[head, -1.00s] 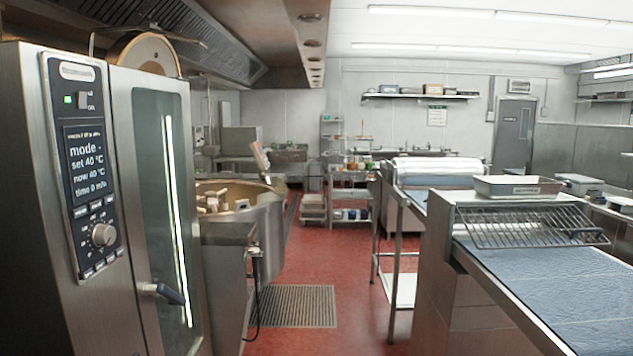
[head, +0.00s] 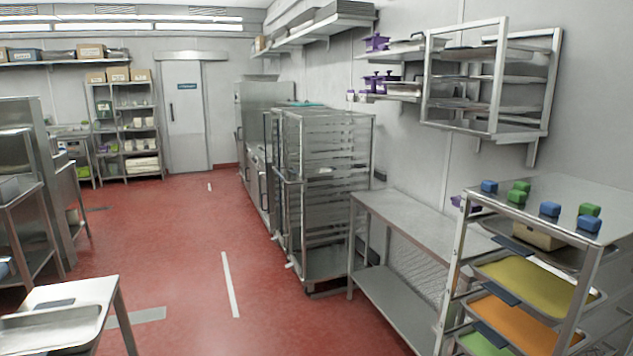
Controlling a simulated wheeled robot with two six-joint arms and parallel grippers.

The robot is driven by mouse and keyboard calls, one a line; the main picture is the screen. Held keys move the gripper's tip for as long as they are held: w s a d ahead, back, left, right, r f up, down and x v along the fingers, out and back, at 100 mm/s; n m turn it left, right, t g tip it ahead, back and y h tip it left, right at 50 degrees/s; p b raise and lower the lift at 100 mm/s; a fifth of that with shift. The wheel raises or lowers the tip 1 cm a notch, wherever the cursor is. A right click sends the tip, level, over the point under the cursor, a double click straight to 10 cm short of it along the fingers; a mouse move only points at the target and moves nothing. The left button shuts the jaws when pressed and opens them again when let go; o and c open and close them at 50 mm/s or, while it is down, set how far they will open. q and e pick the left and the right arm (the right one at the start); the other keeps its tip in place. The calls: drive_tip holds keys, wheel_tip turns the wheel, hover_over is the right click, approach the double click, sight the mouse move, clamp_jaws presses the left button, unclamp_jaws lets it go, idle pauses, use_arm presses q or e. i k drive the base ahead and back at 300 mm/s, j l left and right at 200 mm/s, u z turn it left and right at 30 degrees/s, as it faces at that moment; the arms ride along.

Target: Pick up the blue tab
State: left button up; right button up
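Three small blue blocks, one at the back left (head: 489,187), one in the middle (head: 550,209) and one at the front right (head: 589,224), stand on the steel top of a rack at the right. Green blocks (head: 516,197) stand among them. I cannot tell whether any of the blue pieces is the blue tab. Neither of my grippers is in view.
The tray rack (head: 470,240) holds yellow, orange and green trays (head: 535,280) below its top. A steel bench (head: 430,225) and a tall wire rack (head: 325,190) line the right wall. A table corner (head: 75,295) is at lower left. Red floor between is clear.

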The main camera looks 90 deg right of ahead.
sight(587, 223)
drive_tip(key=z, duration=4.1)
